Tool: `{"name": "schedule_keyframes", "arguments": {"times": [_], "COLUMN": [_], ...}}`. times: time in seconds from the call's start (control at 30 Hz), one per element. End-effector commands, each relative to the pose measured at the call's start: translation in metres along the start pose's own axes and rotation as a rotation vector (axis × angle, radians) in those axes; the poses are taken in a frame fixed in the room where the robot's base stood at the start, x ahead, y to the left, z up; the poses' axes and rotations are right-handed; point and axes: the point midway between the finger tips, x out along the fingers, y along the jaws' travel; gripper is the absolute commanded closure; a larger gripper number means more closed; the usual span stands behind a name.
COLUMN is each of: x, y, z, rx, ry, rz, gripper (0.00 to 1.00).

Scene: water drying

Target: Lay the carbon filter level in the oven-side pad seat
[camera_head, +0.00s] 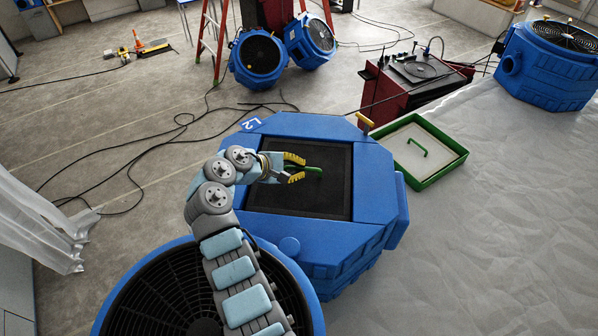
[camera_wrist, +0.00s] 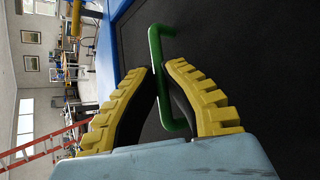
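The carbon filter, a flat black panel (camera_head: 315,198) with a green bar handle (camera_head: 313,169), lies in the square recess on top of a blue machine (camera_head: 375,205). Its surface looks about level with the surrounding blue rim; I cannot tell whether it is fully down. My gripper (camera_head: 304,169) is over the panel with its yellow fingers on either side of the handle. In the wrist view, the fingertips (camera_wrist: 158,69) close in on the green handle (camera_wrist: 154,48), and the black panel (camera_wrist: 215,45) fills the right side. My arm hides part of the machine's left side.
A green-framed tray (camera_head: 455,165) with a pale panel and green handle lies right of the machine on a grey surface. A round blue fan (camera_head: 165,295) stands close at front left. A red cabinet (camera_head: 395,95) and another blue fan (camera_head: 550,65) stand behind right.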

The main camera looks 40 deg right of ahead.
Motion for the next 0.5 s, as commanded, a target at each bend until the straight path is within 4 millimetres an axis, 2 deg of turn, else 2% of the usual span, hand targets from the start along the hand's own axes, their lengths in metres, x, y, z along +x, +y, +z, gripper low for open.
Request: {"name": "schedule_keyframes", "arguments": {"times": [0.17,0.43,0.5], "x": [0.011,0.011,0.011], "y": [-0.013,-0.014,-0.014], "z": [-0.010,-0.011,-0.011], "rx": [-0.003,-0.001,-0.001], "ry": [0.000,0.000,0.001], "rz": [0.001,0.002,0.001], "gripper": [1.00,1.00,0.77]}}
